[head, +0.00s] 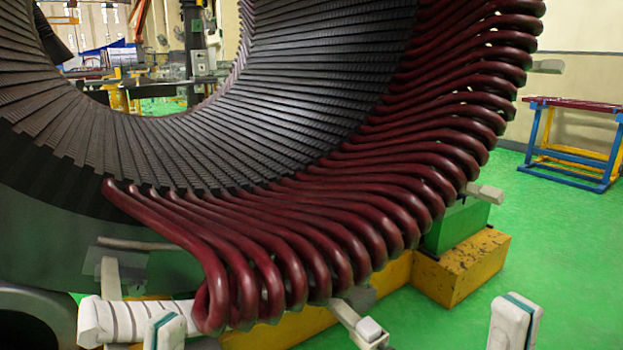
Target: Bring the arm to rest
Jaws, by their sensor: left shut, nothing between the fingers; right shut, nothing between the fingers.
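A large stator fills most of the head view. Its dark ribbed core (290,85) curves around an open bore at the upper left. Dark red winding bars (385,180) run along its right and lower side, with bent, looped ends facing me. Two white parts with teal edges, which look like parts of my own arms, rise at the bottom edge, one left of centre and one right. They appear apart from the windings. I see no fingers of either gripper; both grippers are out of view.
A white wrapped bar end (130,320) and a metal bracket (358,326) stick out below the windings. Yellow blocks (462,268) and a green block (458,226) stand under the stator. A blue and yellow stand (572,150) is at right. Green floor (570,250) at right is clear.

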